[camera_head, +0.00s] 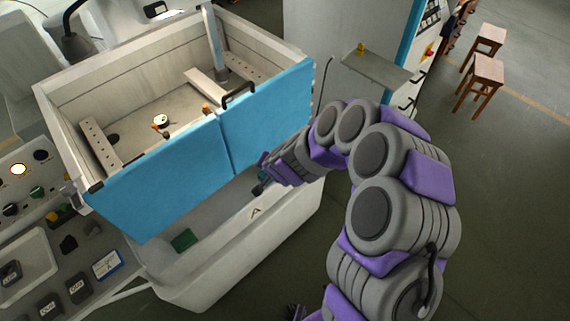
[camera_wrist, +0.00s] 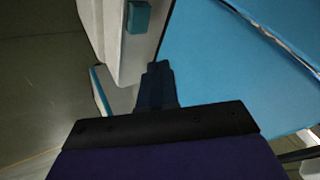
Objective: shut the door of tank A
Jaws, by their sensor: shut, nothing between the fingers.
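Tank A (camera_head: 60,135) is a pale open-topped box, seen from above in the head view. A letter A marks the white trough (camera_head: 190,285) below it. Its front carries two blue panels, a left one (camera_head: 150,190) and a right one (camera_head: 268,112) with a black handle (camera_head: 238,94) on its top edge. The panels look nearly in line; I cannot tell whether the door is fully shut. My gripper (camera_head: 262,182) is below the right panel's lower edge, over the trough. In the wrist view its fingers (camera_wrist: 158,72) are shut and empty, close to a blue surface (camera_wrist: 220,65); contact is unclear.
A grey cabinet with a shelf (camera_head: 375,68) stands at the back right. Wooden stools (camera_head: 487,72) are farther right. The floor (camera_head: 510,200) at the right is clear.

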